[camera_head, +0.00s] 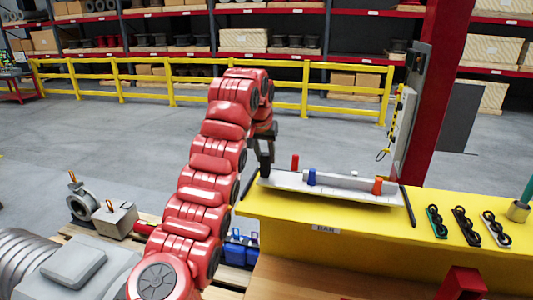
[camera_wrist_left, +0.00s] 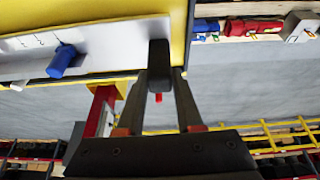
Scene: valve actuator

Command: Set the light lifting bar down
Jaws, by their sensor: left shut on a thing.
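A long pale bar or plate (camera_head: 340,189) is over the yellow bench top, with blue, red and orange pegs along it. I cannot tell whether it touches the bench or hangs just above it. It also shows in the left wrist view (camera_wrist_left: 110,45), with a blue peg (camera_wrist_left: 61,61) on it. My left gripper (camera_head: 263,148) is at its left end. In the left wrist view, my left gripper (camera_wrist_left: 158,80) is shut on a black grip (camera_wrist_left: 159,55) at the plate's edge.
The yellow bench (camera_head: 345,247) holds several dark chain-like pieces (camera_head: 466,225) and a cup with a green handle (camera_head: 518,210) at the right. A red post (camera_head: 440,100) rises behind. A pallet with metal parts (camera_head: 115,220) is at the left.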

